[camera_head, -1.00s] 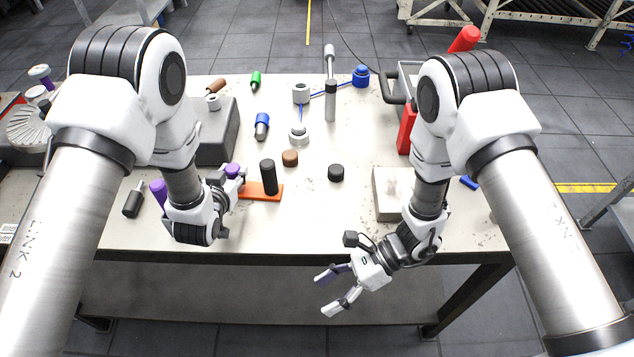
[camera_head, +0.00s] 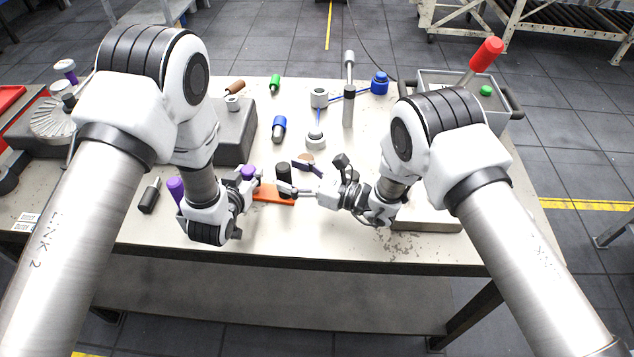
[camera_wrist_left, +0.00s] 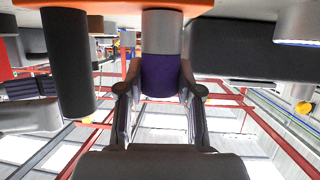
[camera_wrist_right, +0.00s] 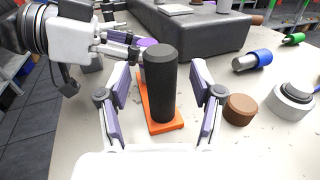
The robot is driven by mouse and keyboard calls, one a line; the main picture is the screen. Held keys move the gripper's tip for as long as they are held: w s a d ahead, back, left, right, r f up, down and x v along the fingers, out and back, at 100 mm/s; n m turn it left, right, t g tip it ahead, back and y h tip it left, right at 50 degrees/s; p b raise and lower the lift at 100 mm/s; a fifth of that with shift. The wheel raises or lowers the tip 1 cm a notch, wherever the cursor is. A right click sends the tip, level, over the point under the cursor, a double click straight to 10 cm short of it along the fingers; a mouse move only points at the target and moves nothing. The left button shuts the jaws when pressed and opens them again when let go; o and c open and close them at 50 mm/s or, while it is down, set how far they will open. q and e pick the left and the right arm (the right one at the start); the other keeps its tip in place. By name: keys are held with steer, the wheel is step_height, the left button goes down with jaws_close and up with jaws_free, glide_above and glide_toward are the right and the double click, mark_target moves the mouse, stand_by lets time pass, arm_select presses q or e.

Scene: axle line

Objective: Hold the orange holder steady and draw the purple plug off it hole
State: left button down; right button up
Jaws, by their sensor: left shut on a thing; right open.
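The orange holder (camera_head: 270,193) is a flat plate on the table; it also shows in the right wrist view (camera_wrist_right: 164,127). A black upright cylinder (camera_wrist_right: 160,85) stands on it. The purple plug (camera_head: 248,173) is at the plate's left end. My left gripper (camera_wrist_left: 160,88) is shut on the plug's purple part (camera_wrist_left: 160,75); a grey cylinder (camera_wrist_left: 162,32) runs from it to the orange plate in the left wrist view. My right gripper (camera_wrist_right: 160,100) is open, with one finger on each side of the black cylinder and gaps visible. The plug's hole is hidden.
A grey block (camera_head: 236,135) stands behind the holder. A brown cap (camera_wrist_right: 240,108), a grey ring part (camera_head: 315,139) and a blue-and-silver plug (camera_head: 279,128) lie nearby. Another purple piece (camera_head: 176,188) and a black plug (camera_head: 149,197) are left of my left gripper.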

arm_select(q)
steer(key=shift+f, duration=0.15)
arm_select(e)
steer(key=shift+x, duration=1.3)
jaws_close()
steer(key=c, duration=1.1)
jaws_free()
arm_select(q)
steer(key=c, duration=1.4)
jaws_free()
arm_select(e)
jaws_close()
arm_select(q)
jaws_close()
